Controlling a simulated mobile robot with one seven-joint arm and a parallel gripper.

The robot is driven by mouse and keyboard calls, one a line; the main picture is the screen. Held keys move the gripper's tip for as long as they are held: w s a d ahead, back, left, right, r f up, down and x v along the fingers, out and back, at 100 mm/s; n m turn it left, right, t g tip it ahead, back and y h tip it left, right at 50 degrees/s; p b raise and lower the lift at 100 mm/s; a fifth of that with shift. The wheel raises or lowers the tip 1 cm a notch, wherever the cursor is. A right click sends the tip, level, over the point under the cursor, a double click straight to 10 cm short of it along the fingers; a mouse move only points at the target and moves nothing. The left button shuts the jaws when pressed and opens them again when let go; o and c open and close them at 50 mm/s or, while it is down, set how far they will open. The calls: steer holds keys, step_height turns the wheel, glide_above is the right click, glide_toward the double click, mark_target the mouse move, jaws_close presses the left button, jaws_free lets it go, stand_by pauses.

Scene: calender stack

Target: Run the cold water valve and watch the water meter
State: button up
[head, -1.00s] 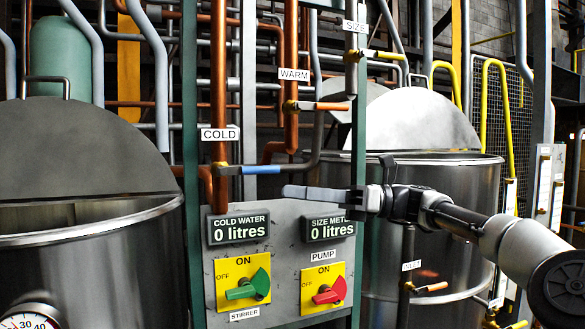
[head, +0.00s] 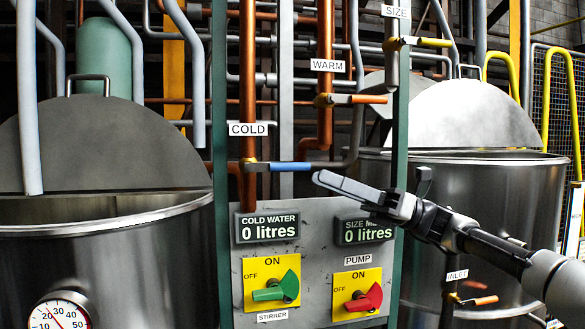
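The cold water valve has a blue lever (head: 291,167) lying level to the right of its brass body (head: 249,166), below the COLD label (head: 249,129). The cold water meter (head: 268,228) reads 0 litres. My gripper (head: 320,181) points left, just right of and slightly below the blue lever's end in the picture. I see no contact with the lever and nothing held. Its fingers overlap from this side, so their opening is unclear.
A green stirrer switch (head: 276,288) and red pump switch (head: 363,299) are on the panel below. An orange WARM lever (head: 369,99) and yellow SIZE lever (head: 436,43) are above right. Steel vats stand left (head: 130,265) and right (head: 510,215). Green posts flank the panel.

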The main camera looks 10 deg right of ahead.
mark_target(292, 165)
steer(key=x, duration=0.8)
steer(key=shift+c, duration=0.3)
jaws_close()
